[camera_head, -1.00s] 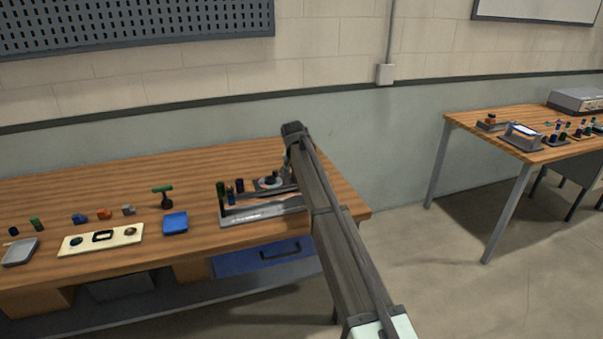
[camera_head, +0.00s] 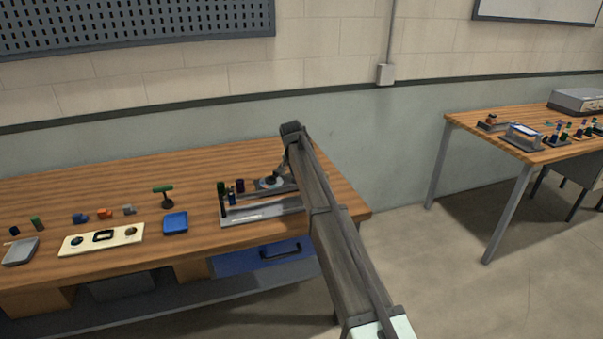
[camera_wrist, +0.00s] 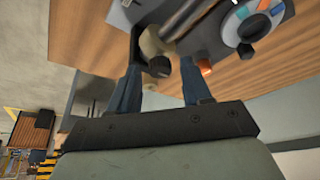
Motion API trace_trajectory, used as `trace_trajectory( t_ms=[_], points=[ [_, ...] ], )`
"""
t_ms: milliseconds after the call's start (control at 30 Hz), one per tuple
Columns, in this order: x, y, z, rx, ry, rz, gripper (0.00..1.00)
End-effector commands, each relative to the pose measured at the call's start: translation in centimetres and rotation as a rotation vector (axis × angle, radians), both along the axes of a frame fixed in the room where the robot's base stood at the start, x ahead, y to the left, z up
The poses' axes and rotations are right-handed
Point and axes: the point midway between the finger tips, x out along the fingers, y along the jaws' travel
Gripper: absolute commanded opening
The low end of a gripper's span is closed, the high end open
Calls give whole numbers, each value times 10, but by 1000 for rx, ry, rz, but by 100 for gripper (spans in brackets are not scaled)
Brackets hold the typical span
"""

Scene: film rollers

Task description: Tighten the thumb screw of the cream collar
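In the wrist view, a cream collar (camera_wrist: 152,45) sits around a grey roller or shaft. A dark round knob (camera_wrist: 158,68), apparently its thumb screw, sticks out toward my gripper. The fingers look apart, with space on both sides of the knob. In the head view my gripper (camera_head: 277,176) is low over the grey fixture (camera_head: 262,214) at the table's right end. The collar is too small or hidden to make out there.
A disc with coloured segments (camera_wrist: 248,22) and an orange piece (camera_wrist: 204,67) lie close to the right finger. Dark upright rollers (camera_head: 221,190) stand at the fixture's left. The table's back is clear.

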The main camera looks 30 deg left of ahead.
Motion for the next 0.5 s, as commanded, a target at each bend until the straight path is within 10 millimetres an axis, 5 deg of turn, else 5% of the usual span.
trace_trajectory(
  t_ms=[333,500],
  points=[
    [-1,0,3,1,-1,0,52],
    [-8,0,19,2,-3,1,52]
  ],
)
